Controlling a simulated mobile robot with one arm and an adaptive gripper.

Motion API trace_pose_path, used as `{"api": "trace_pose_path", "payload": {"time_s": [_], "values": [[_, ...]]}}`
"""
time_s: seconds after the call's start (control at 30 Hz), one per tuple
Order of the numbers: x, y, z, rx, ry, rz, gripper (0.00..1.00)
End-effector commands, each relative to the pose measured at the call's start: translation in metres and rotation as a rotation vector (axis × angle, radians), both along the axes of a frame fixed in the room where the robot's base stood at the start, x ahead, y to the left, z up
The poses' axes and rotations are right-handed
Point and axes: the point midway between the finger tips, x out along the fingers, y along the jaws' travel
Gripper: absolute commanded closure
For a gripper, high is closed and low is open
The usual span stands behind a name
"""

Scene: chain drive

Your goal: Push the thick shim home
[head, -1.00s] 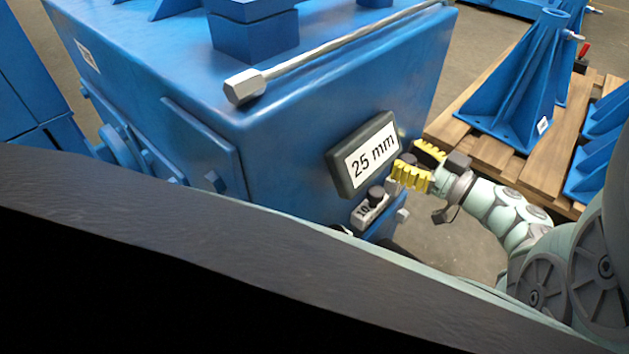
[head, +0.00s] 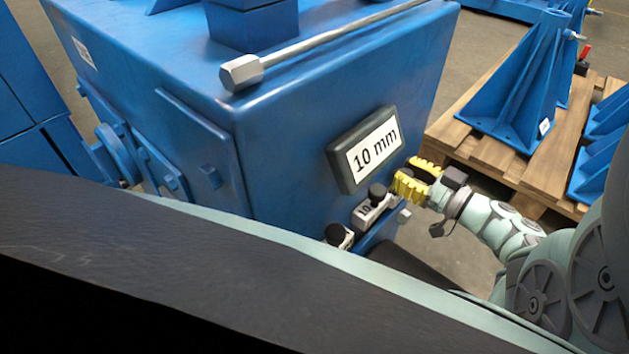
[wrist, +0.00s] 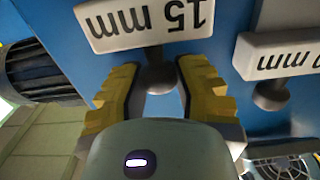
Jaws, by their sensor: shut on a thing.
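A white block marked 15 mm (wrist: 145,20), upside down in the wrist view, carries a dark round knob (wrist: 155,78). My gripper (wrist: 158,72) has its yellow fingers on both sides of this knob and is shut on it. In the head view my gripper (head: 405,186) is at the right of the blue housing (head: 290,150) and hides most of this shim. A second shim, marked 10 mm (wrist: 283,57), sits beside it; it also shows in the head view (head: 371,212). A dark display (head: 371,152) on the housing reads 10 mm.
Another knobbed pale block (head: 340,238) shows left of the 10 shim, partly hidden. A hex-ended rod (head: 300,52) lies on top of the housing. A wooden pallet (head: 485,160) with blue brackets (head: 520,90) stands at right. A dark ribbed cylinder (wrist: 35,72) is left in the wrist view.

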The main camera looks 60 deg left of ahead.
Motion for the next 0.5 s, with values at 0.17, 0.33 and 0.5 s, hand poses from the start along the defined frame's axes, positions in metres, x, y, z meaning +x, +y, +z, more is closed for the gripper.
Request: {"api": "trace_pose_path", "payload": {"time_s": [0.17,0.33,0.5], "values": [[-0.0021,0.0015,-0.0103,-0.003,-0.001,0.006,1.0],[-0.0021,0.0009,-0.0115,-0.008,-0.001,0.004,1.0],[-0.0018,0.0007,-0.0112,-0.007,-0.001,0.003,0.57]]}}
